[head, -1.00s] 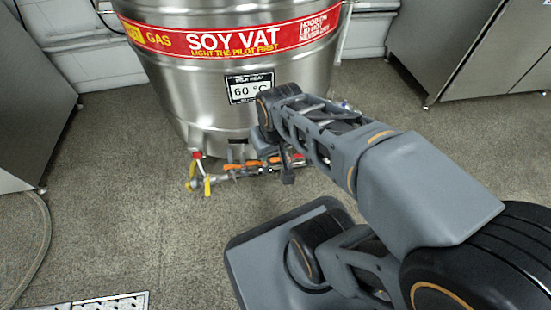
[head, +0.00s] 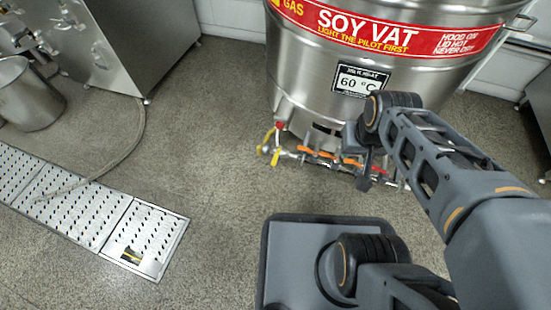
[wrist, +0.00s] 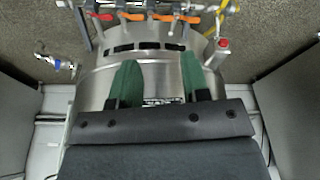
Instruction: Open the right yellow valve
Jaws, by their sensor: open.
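Two yellow valve handles sit close together at the left end of the pipe manifold under the soy vat in the head view. The right yellow valve (head: 275,157) hangs lower, and the left yellow handle (head: 267,139) is beside it. A yellow handle (wrist: 213,27) also shows at the top right of the wrist view. My gripper (wrist: 158,75) is open and empty, its two green fingers apart against the vat's steel side in that view. It is apart from the yellow valves. In the head view my own arm mostly hides the gripper.
Several orange handles (head: 305,150) line the manifold to the right of the yellow valves. A red-capped fitting (head: 280,125) is just above them. The steel soy vat (head: 300,70) stands behind. A perforated drain grate (head: 150,235) and a hose lie left; the floor between is clear.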

